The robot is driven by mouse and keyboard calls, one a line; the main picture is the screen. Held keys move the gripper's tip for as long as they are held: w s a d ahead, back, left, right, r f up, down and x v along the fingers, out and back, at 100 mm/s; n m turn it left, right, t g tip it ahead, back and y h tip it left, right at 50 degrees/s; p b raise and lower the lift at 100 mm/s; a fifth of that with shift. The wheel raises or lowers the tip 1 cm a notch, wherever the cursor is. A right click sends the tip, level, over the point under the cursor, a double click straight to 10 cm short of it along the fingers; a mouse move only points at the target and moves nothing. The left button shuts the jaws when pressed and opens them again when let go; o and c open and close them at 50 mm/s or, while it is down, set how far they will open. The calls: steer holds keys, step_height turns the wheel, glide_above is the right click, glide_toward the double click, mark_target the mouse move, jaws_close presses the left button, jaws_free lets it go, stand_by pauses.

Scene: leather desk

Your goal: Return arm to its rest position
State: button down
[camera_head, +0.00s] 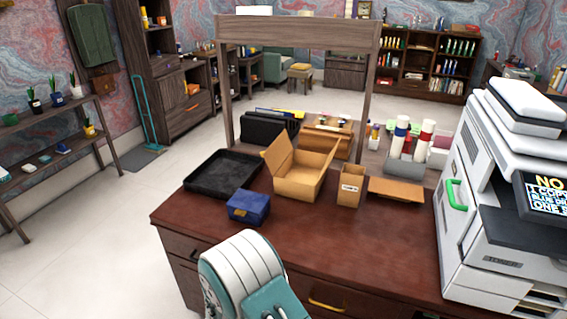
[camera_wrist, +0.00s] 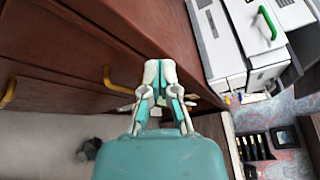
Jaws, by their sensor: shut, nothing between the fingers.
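My gripper (camera_wrist: 160,97) shows in the wrist view with its white and teal fingers together and nothing between them. It is in front of the desk's drawer side, near a brass handle (camera_wrist: 108,76); whether it touches the desk cannot be told. In the head view only part of my white and teal arm shows at the bottom, before the desk's front edge. My gripper is out of sight in that view. The brown desk (camera_head: 370,250) fills the middle of the head view.
On the desk stand a black tray (camera_head: 203,192), a blue box (camera_head: 248,207), an open cardboard box (camera_head: 296,185) and a small carton (camera_head: 349,190). A large white printer (camera_head: 470,240) stands at the right. The desk's front middle is bare. Open floor lies to the left.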

steer(key=s+d+r+m+g+y, duration=0.1)
steer(key=s+d+r+m+g, duration=0.4)
steer(key=d+r+m, duration=0.4)
steer(key=s+d+r+m+g+y, duration=0.2)
steer(key=s+d+r+m+g, duration=0.4)
steer(key=r+m, duration=0.4)
steer(key=s+r+m+t+y, duration=0.2)
steer(key=s+r+m+y, duration=0.2)
steer(key=s+m, duration=0.3)
steer(key=s+d+r+m+t+y, duration=0.1)
steer(key=s+r+m+y, duration=0.3)
steer(key=m, duration=0.9)
steer(key=shift+s+d+r+t+y, duration=0.35)
steer(key=shift+s+r+t, duration=0.55)
steer(key=shift+s, duration=0.6)
